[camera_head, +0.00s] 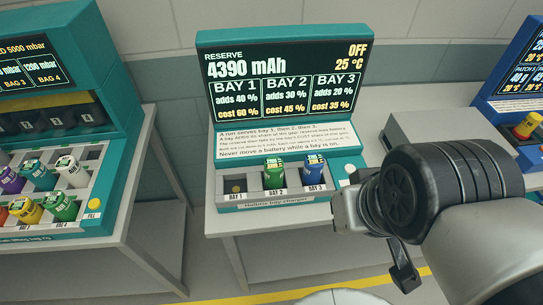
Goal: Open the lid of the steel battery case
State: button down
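My arm fills the lower right of the view. A dark finger-like part of my gripper (404,272) hangs down in front of the charger table's right side. Its other finger is not clearly visible, and nothing is seen held in it.
A teal bay charger (225,130) stands on the middle table, with a green battery (274,174) in bay 2 and a blue battery (315,175) in bay 3. Bay 1 looks empty. A teal station (112,110) with several batteries is left, a blue station (520,75) right.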

aim_at(460, 123)
jog(key=z, duration=1.35)
jog(key=i+l+u, duration=0.2)
jog(key=i+l, duration=0.5)
jog(key=i, duration=0.05)
